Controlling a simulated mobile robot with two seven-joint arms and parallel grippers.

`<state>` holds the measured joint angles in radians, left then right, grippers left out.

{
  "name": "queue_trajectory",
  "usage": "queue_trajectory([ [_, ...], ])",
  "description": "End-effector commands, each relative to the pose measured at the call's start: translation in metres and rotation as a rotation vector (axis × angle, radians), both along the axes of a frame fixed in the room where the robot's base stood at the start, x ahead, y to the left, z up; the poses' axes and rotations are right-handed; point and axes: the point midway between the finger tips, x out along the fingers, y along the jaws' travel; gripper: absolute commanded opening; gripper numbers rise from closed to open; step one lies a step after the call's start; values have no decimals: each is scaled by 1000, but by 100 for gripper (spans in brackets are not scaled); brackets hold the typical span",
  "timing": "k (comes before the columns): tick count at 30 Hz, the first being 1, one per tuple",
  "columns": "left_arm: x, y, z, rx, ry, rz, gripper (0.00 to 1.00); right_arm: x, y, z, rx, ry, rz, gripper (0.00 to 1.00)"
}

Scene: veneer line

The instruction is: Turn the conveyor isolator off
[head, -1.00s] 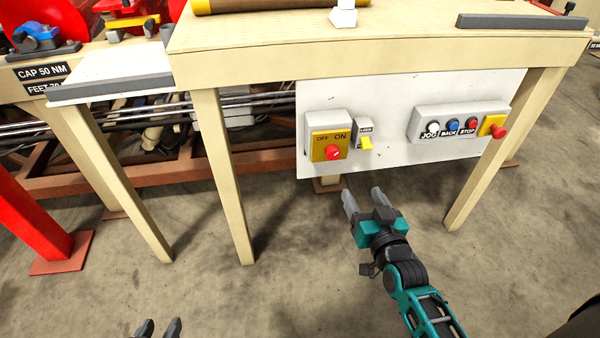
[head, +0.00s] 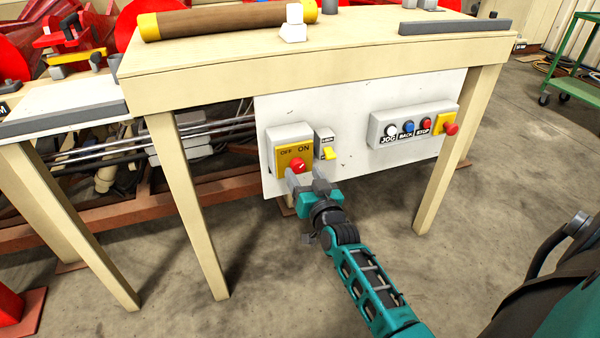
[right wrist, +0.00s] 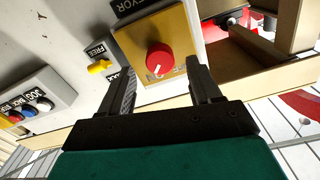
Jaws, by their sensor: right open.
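The conveyor isolator is a grey box with a yellow plate (head: 291,151) marked OFF and ON, on the white panel under the table. Its red knob (head: 297,165) has a white mark that points up and right, toward ON. My right gripper (head: 305,178) is open just below the knob. In the right wrist view the knob (right wrist: 160,60) shows between the open fingers (right wrist: 160,82), a little beyond their tips; contact cannot be made out. A yellow lever (head: 328,153) sits on a small grey box right of the isolator. My left gripper is out of view.
A grey button box (head: 402,127) with JOG, BACK and STOP is right on the panel (head: 355,95), with a red mushroom button (head: 451,129) at its end. Table legs (head: 188,205) stand either side. The floor in front is clear.

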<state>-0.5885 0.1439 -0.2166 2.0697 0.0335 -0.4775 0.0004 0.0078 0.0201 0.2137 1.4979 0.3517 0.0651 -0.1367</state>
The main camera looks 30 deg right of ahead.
Motion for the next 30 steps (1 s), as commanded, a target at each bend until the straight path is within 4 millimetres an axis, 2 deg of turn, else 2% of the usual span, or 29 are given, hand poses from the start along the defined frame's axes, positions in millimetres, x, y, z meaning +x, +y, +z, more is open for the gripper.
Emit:
queue_trajectory([
  [3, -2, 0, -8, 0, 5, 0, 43, 17, -4, -1, 0, -1, 0, 63],
  [7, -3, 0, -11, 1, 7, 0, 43, 28, -7, -1, 1, -1, 0, 63],
  [18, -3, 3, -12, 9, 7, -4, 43, 32, -8, 0, 0, 1, 0, 63],
  [30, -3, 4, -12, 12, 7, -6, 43, 32, -8, 0, 0, 1, 0, 26],
])
